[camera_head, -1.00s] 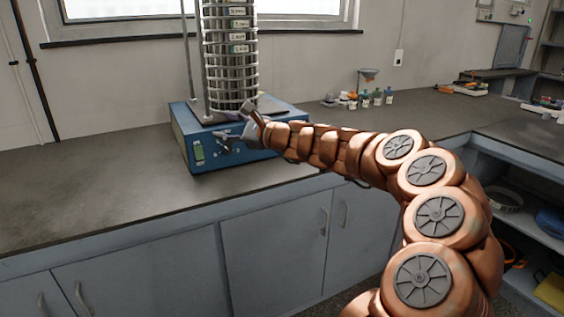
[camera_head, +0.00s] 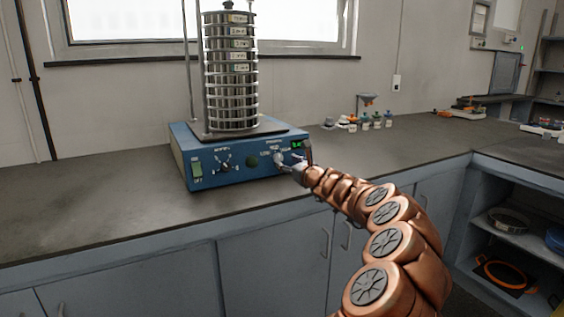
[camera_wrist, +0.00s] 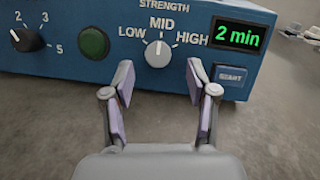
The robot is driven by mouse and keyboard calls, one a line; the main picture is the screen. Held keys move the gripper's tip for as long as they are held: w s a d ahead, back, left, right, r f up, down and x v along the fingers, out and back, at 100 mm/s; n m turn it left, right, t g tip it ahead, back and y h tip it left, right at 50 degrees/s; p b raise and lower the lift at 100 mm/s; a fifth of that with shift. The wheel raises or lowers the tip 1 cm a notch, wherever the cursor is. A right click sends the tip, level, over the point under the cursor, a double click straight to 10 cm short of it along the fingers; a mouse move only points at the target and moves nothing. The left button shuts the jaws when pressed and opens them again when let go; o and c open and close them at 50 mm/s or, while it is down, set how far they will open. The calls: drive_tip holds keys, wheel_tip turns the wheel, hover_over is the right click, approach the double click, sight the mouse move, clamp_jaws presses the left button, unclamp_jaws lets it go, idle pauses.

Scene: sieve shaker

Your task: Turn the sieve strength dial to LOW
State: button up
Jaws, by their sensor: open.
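The sieve shaker (camera_head: 228,178) is a blue box with a tall stack of metal sieves (camera_head: 232,90) on the counter. In the wrist view its strength dial (camera_wrist: 158,54) is a round light-grey knob under the word STRENGTH, with LOW to its left, MID above and HIGH to its right. Its pointer is up, at MID. My gripper (camera_wrist: 158,80) is open, its fingers spread to either side below the dial and not touching it. In the head view my gripper (camera_head: 285,163) is at the panel's right part and partly hides the dial.
Left of the dial are a green round button (camera_wrist: 93,43) and a black numbered knob (camera_wrist: 27,39). At right are a display reading 2 min (camera_wrist: 238,36) and a START button (camera_wrist: 231,75). Small bottles (camera_head: 365,122) stand on the counter to the right.

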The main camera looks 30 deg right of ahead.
sight(280, 158)
drive_tip(key=shift+w+a+f, duration=0.1)
drive_tip(key=shift+w+a, duration=0.05)
drive_tip(key=shift+w, duration=0.4)
drive_tip(key=shift+w+d, duration=0.2)
drive_tip(key=shift+w, duration=0.4)
drive_tip(key=shift+w+a, duration=0.15)
drive_tip(key=shift+w, duration=0.4)
drive_tip(key=shift+c, duration=0.3)
clamp_jaws()
